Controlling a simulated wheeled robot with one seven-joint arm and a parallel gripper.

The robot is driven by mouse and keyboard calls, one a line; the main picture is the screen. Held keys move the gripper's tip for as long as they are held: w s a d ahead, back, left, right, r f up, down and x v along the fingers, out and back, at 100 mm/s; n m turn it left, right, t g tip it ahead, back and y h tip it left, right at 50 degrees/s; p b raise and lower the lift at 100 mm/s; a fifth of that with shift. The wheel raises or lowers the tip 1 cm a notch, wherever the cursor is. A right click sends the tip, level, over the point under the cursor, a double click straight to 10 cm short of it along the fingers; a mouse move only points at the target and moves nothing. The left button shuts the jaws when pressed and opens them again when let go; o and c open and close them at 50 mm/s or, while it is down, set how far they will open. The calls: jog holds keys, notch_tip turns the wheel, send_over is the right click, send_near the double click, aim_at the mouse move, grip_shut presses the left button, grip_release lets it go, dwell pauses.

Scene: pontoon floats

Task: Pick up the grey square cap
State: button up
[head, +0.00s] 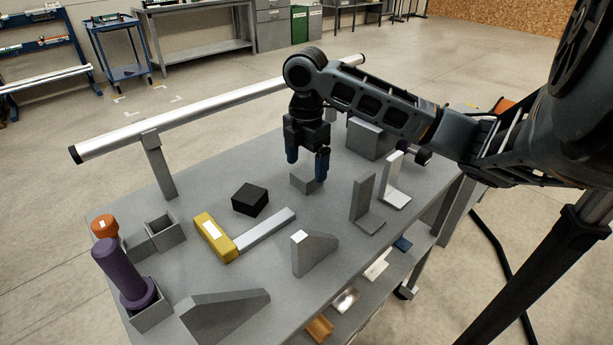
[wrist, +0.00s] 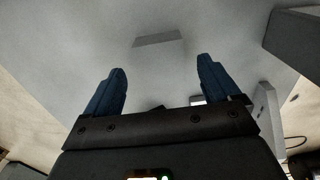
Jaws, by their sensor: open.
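A small grey square block, which looks like the grey square cap (head: 303,184), lies on the grey tabletop near its middle. My gripper (head: 307,168) points down close above it, its two blue fingers apart. One finger partly covers the cap in the head view. In the wrist view a grey flat-faced piece (wrist: 158,40), apparently the same cap, shows beyond the open fingertips (wrist: 160,66), between their lines. Nothing is between the fingers. I cannot tell the exact height gap.
A black block (head: 250,200) and a yellow-headed mallet (head: 215,238) lie left of the cap. Upright grey brackets (head: 363,200) stand to the right, and a grey wedge (head: 313,253) in front. A purple cylinder (head: 120,270) stands at the left. A metal rail (head: 200,112) runs along the back.

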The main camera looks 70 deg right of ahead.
aim_at(307, 173)
jog(key=shift+f, duration=1.8)
jog(key=c, duration=1)
jog(key=shift+c, duration=0.2)
jog(key=shift+r, duration=0.15)
